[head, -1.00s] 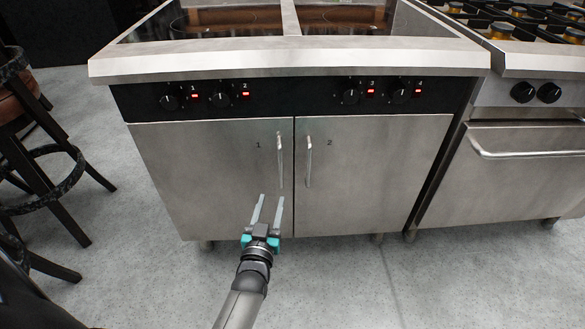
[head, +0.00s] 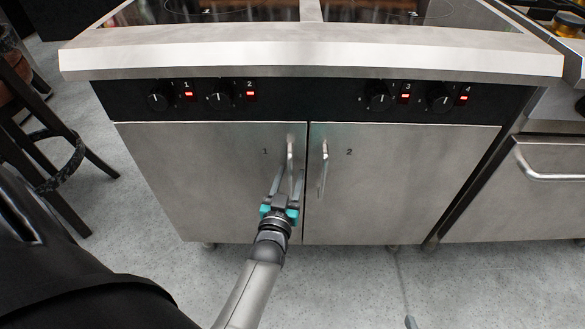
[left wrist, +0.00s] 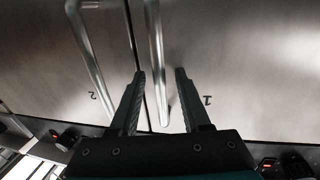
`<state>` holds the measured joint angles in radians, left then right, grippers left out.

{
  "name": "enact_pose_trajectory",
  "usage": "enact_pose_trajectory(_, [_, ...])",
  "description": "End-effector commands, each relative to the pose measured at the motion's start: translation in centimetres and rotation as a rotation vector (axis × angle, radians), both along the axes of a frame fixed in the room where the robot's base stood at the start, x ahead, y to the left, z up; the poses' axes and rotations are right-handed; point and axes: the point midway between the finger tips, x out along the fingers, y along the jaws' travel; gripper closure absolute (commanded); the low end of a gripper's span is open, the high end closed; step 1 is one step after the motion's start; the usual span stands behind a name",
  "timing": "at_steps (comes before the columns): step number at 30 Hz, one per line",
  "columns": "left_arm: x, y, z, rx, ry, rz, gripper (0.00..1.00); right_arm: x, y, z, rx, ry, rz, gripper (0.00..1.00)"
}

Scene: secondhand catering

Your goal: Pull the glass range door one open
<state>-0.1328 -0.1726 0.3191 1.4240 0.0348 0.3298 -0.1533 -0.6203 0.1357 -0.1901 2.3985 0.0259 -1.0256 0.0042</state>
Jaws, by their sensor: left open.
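Door one (head: 205,180) is the left steel cabinet door under the glass-top range, marked "1", and it is shut. It is plain steel in the head view. Its upright bar handle (head: 290,153) is near its right edge. My left gripper (head: 287,183) is open at the handle's lower part. In the left wrist view the handle (left wrist: 155,55) runs between the two open fingers (left wrist: 160,75), with a gap visible on the right side. I cannot tell if the left finger touches it. My right gripper does not show clearly.
Door two (head: 390,185) with its own handle (head: 323,168) is close on the right, also shut. Control knobs (head: 219,100) line the black panel above. A bar stool (head: 60,165) stands at the left. The floor (head: 350,290) in front is clear. An unclear grey sliver shows at the bottom edge.

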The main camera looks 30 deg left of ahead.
Motion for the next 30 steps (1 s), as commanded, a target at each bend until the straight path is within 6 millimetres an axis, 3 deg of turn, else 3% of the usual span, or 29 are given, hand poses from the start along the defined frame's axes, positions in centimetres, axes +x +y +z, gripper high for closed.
enact_pose_trajectory(10, [-0.02,-0.01,0.00,0.000,0.000,0.001,0.54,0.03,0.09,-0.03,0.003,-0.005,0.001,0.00])
enact_pose_trajectory(22, [0.00,-0.01,0.01,0.000,0.000,0.000,0.99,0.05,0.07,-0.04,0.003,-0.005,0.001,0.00])
enact_pose_trajectory(30, [0.02,0.00,0.02,0.000,0.000,0.000,1.00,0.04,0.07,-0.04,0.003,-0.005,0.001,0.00])
